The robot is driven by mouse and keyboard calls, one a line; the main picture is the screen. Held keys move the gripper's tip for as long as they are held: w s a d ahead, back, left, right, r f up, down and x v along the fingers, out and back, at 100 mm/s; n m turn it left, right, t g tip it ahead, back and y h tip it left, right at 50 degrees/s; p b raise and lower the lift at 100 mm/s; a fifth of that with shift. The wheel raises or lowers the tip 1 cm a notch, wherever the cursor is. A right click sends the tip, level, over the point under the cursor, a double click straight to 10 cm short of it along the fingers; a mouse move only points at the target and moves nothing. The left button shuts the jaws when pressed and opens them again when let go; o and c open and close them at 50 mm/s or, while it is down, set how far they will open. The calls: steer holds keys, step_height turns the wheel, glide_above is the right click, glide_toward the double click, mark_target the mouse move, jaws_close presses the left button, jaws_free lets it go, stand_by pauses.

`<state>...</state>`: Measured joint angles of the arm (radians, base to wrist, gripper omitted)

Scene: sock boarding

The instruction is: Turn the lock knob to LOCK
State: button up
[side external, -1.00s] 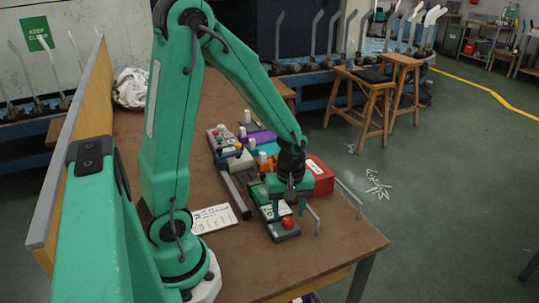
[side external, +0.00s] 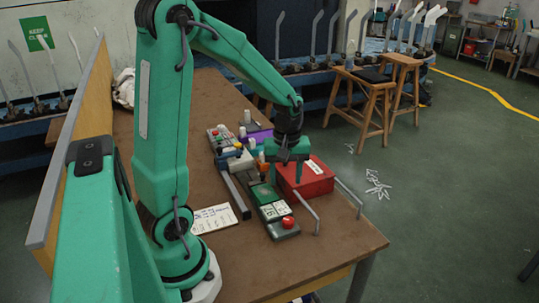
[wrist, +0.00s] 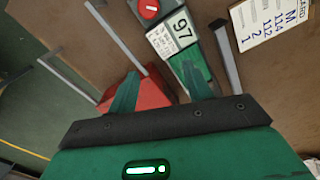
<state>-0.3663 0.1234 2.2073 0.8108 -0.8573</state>
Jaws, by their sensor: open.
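A red round knob (side external: 288,222) stands on a small dark grey box at the front end of a row of devices. In the wrist view the knob (wrist: 148,8) is at the top edge, partly cut off, with a white mark on its face. I cannot read a LOCK label. My gripper (side external: 285,180) points down, open and empty, behind the knob and apart from it. In the wrist view its two green fingers (wrist: 160,68) are spread, over the red box and a green block.
A red box (side external: 308,178) is close to my gripper. A white panel with numbers (side external: 274,210) and a green block (side external: 263,193) sit behind the knob. A dark bar (side external: 235,195) and a printed card (side external: 214,218) lie left. Metal rails (side external: 310,218) stand right.

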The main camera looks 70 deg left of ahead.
steer(key=s+a+m, duration=0.1)
steer(key=a+m, duration=0.1)
steer(key=a, duration=1.4)
steer(key=shift+a+r, duration=0.25)
steer(key=shift+r, duration=0.2)
